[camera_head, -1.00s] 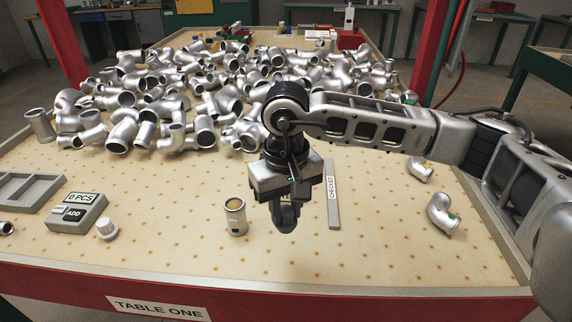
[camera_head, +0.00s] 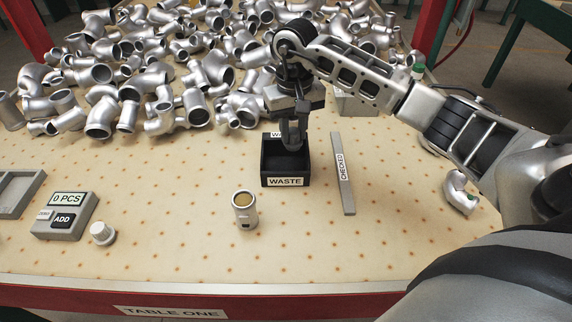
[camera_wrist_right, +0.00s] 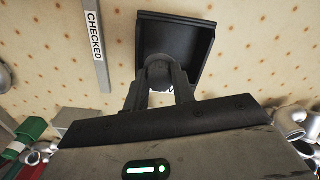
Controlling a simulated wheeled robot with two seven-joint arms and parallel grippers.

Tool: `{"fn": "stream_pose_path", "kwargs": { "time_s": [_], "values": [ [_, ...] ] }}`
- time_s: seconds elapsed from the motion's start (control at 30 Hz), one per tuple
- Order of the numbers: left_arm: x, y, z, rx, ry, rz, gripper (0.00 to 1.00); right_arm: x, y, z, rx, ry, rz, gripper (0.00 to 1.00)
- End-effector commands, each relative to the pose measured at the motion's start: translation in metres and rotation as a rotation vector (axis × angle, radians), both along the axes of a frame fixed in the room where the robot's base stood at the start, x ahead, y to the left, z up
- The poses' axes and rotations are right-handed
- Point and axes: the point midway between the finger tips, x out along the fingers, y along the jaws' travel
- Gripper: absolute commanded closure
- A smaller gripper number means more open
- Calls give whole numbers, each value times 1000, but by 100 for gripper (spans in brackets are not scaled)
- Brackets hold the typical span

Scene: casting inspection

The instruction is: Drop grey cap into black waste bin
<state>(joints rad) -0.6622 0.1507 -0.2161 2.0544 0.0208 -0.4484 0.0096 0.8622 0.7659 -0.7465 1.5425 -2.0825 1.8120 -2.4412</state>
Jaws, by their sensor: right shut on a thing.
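The black waste bin (camera_head: 264,162) stands open on the table in the head view, with a WASTE label on its front. It also shows in the right wrist view (camera_wrist_right: 207,45). My right gripper (camera_head: 293,146) points down over the bin's opening. In the right wrist view its fingertips (camera_wrist_right: 159,80) are closed around a small rounded dark-grey piece, the grey cap (camera_wrist_right: 158,67), seen against the bin's inside. The fingers mostly hide the cap in the head view. My left gripper is not in view.
A CHECKED divider strip (camera_head: 343,175) lies right of the bin. A metal cylinder (camera_head: 244,210) stands in front. A counter box (camera_head: 65,215) and a pale knob (camera_head: 102,232) sit at left. Piled pipe fittings (camera_head: 150,85) fill the back. A green-marked elbow (camera_head: 459,192) lies at right.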

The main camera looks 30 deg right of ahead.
Motion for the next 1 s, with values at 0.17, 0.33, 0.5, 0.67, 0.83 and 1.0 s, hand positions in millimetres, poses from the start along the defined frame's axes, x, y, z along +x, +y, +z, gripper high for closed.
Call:
{"fn": "stream_pose_path", "kwargs": {
  "time_s": [0.17, 0.33, 0.5, 0.67, 0.83, 1.0],
  "values": [
    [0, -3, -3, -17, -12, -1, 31, 0, 0, -22, 1, 0, 0, 100],
    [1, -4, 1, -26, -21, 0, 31, 0, 0, -25, 1, -1, 1, 100],
    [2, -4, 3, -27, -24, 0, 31, 0, 0, -24, 1, -1, 1, 100],
    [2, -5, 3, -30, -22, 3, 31, 0, 0, -24, 0, -1, 1, 49],
    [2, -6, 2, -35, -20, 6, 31, 0, 0, -24, 0, -1, 1, 49],
    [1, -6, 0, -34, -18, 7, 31, 1, 0, -16, -1, -4, 0, 49]
  ]
}}
